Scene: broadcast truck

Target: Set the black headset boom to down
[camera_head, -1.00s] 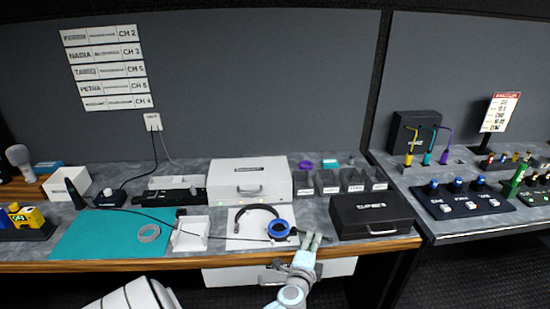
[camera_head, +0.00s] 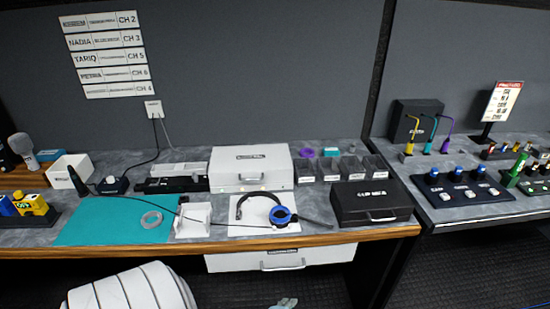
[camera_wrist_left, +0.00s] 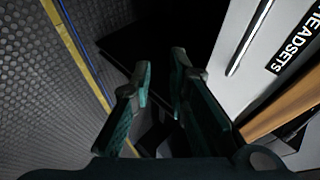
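The black headset (camera_head: 240,207) lies on a white sheet (camera_head: 240,229) at the desk's front edge. Its near ear cup has a blue ring (camera_head: 281,225). A thin black boom (camera_head: 318,222) reaches right from the ear cup towards the black case. I cannot tell its exact angle to the headset. What seems to be my left gripper (camera_head: 285,303) just shows at the bottom edge of the head view, below the desk and clear of the headset. In the left wrist view, its teal fingers (camera_wrist_left: 160,88) are apart with nothing between them. My right gripper is not in view.
A black case (camera_head: 370,202) stands right of the headset, a white case (camera_head: 250,168) behind it. A white stand (camera_head: 193,220) is to the left.

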